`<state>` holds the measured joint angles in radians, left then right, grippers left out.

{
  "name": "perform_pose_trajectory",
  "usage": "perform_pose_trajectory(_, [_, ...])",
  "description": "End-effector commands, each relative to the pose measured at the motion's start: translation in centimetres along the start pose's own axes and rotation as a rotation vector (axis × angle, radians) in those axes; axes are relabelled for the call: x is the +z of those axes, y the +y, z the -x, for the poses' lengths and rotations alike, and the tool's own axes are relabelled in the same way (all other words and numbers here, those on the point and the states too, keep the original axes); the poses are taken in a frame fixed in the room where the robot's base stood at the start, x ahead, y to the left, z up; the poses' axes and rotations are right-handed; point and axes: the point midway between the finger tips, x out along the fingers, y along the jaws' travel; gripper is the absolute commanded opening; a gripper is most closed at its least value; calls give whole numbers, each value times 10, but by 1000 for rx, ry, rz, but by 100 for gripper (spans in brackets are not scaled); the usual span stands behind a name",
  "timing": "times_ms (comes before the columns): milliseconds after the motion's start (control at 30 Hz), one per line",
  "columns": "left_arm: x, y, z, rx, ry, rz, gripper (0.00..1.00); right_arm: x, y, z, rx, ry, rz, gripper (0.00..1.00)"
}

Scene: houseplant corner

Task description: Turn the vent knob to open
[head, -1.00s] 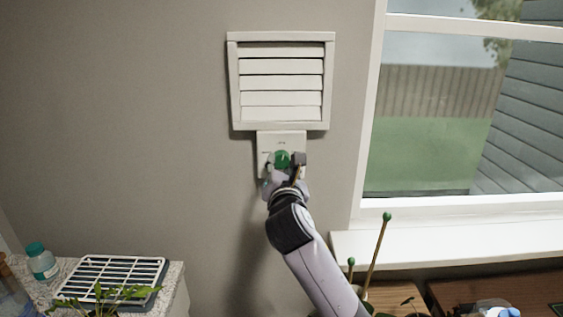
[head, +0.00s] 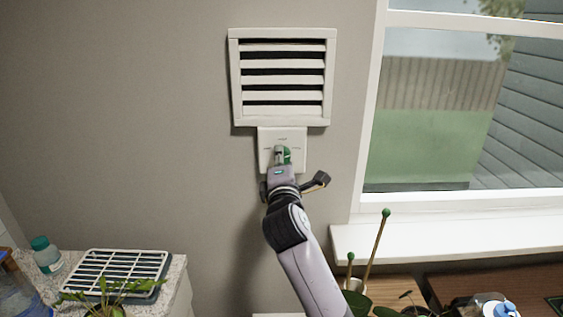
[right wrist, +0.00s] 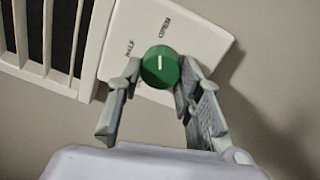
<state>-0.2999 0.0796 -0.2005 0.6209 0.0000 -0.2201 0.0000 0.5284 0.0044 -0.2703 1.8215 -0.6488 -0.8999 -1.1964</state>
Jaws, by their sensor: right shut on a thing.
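The white louvred vent (head: 283,62) is on the wall, with dark gaps between its slats. Below it is a white plate (head: 267,138), which also fills the upper middle of the right wrist view (right wrist: 205,42). The round green knob (head: 288,155) on this plate shows clearly in the right wrist view (right wrist: 160,66), with a white pointer line on its face. My right gripper (head: 282,156) is shut on the knob, one finger on each side, as the right wrist view shows (right wrist: 159,76). My left gripper is not in view.
A window with a white sill (head: 450,236) is to the right. A counter at the lower left holds a white rack (head: 120,265) and a teal-capped bottle (head: 46,256). Plants and green-tipped stakes (head: 378,240) stand low at the right. The wall around the plate is clear.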

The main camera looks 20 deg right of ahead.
Motion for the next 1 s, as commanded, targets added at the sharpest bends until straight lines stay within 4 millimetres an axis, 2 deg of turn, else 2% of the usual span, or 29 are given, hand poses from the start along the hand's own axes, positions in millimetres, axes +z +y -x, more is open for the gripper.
perform_pose_trajectory(300, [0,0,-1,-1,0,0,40,1,-1,0,-1,-7,-94,5])
perform_pose_trajectory(767, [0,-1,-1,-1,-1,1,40,0,-1,0,-2,-7,-107,5])
perform_pose_trajectory(800, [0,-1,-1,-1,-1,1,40,0,-1,0,-2,-6,-107,34])
perform_pose_trajectory(1000, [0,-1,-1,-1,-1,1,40,0,-1,0,-1,-6,-106,48])
